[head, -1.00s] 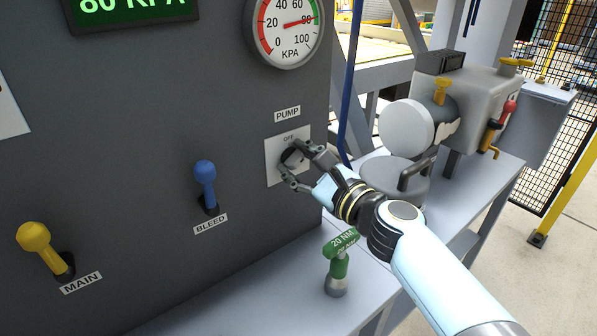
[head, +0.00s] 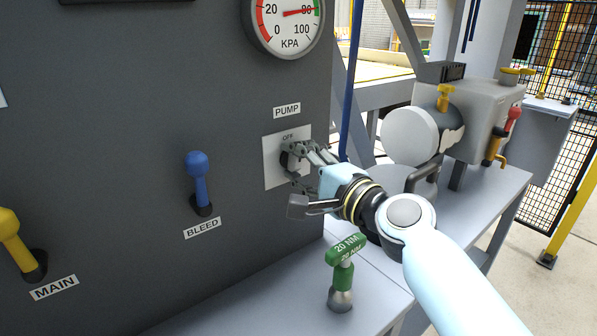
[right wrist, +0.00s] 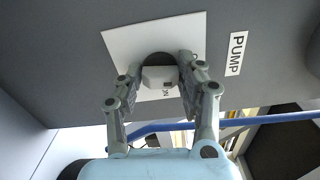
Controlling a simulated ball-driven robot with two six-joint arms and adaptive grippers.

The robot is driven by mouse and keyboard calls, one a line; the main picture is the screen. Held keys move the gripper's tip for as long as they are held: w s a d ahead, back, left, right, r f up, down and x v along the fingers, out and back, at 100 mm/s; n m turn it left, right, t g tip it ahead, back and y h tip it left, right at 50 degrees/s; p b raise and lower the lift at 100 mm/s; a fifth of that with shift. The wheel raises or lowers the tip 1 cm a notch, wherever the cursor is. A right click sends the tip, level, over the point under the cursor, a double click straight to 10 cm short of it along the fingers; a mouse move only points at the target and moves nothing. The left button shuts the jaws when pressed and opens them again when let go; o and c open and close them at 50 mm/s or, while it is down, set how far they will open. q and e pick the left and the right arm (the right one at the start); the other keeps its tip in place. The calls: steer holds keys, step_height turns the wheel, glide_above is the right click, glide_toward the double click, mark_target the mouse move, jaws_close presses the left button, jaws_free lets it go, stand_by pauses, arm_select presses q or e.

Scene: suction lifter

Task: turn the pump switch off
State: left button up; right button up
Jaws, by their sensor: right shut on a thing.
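The pump switch is a dark round knob with a light grey grip bar (right wrist: 160,76), on a white plate (head: 272,165) under the PUMP label (head: 287,111). My right gripper (head: 293,158) is at the knob, and its fingers hide most of it in the head view. In the right wrist view my right gripper (right wrist: 160,72) has one finger on each side of the grip bar and is shut on it. The OFF mark shows above the knob in the head view. Part of the ON mark shows beside the bar in the wrist view. My left gripper is not in view.
Left of the switch are a blue BLEED lever (head: 200,182) and a yellow MAIN lever (head: 16,241). A gauge (head: 285,22) above reads near 80. A blue hose (head: 350,85) runs beside the panel.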

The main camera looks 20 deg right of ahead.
steer(key=shift+n+b, duration=0.35)
steer(key=shift+n, duration=0.35)
steer(key=o, duration=1.1)
steer(key=shift+o, duration=0.2)
steer(key=shift+s, duration=0.1)
steer(key=v, duration=1.1)
steer(key=shift+s+d, duration=0.1)
steer(key=shift+s, duration=0.3)
